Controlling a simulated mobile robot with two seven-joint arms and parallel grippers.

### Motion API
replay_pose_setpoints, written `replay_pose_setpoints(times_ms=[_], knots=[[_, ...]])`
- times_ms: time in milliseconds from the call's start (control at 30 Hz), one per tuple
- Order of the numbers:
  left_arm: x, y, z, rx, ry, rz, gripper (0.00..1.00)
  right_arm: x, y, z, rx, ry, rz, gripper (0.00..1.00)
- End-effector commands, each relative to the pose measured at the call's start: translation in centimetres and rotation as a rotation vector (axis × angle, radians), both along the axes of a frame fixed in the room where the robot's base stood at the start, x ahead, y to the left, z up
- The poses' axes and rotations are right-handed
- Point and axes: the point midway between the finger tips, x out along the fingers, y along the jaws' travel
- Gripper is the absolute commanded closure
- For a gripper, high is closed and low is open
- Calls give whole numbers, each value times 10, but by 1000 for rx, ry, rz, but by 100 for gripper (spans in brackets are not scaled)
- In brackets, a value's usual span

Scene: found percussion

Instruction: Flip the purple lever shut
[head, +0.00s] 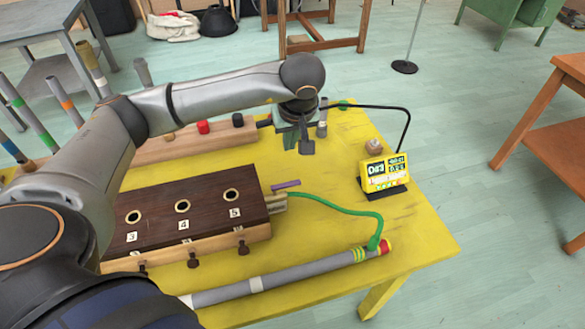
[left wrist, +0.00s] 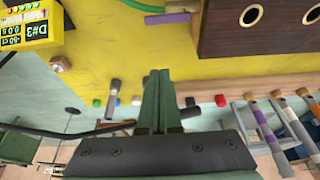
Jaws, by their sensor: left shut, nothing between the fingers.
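The purple lever (head: 286,185) is a short flat bar above a pale fitting (head: 276,203) at the right end of the dark wooden box. It lies roughly level, pointing right. A green hose (head: 330,207) runs from the fitting. In the left wrist view the purple lever (left wrist: 167,18) shows at the top, beyond my fingertips. My left gripper (head: 306,146) is shut and empty, fingers downward, beyond the lever in the head view and apart from it. Its two green fingers (left wrist: 158,76) are together in the left wrist view. My right gripper is in neither view.
The dark wooden box (head: 160,205) has numbered holes and pegs along its front. A yellow tuner display (head: 385,173) stands at the right on the yellow table (head: 425,235). A long grey tube (head: 290,277) lies in front. The tabletop between the lever and display is mostly clear.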

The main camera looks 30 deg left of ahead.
Motion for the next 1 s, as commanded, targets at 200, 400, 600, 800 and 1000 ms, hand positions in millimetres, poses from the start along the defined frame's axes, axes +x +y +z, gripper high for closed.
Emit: replay_pose_setpoints(times_ms=[200,400,600,800,1000], knots=[[3,5,-20,-1,5,3,100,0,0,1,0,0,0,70],[12,15,-60,-2,7,4,100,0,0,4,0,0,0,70],[21,26,-99,-1,5,2,100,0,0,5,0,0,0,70],[1,0,-93,-4,2,-3,100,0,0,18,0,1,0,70],[-5,-6,-94,-2,0,1,100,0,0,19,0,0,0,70]])
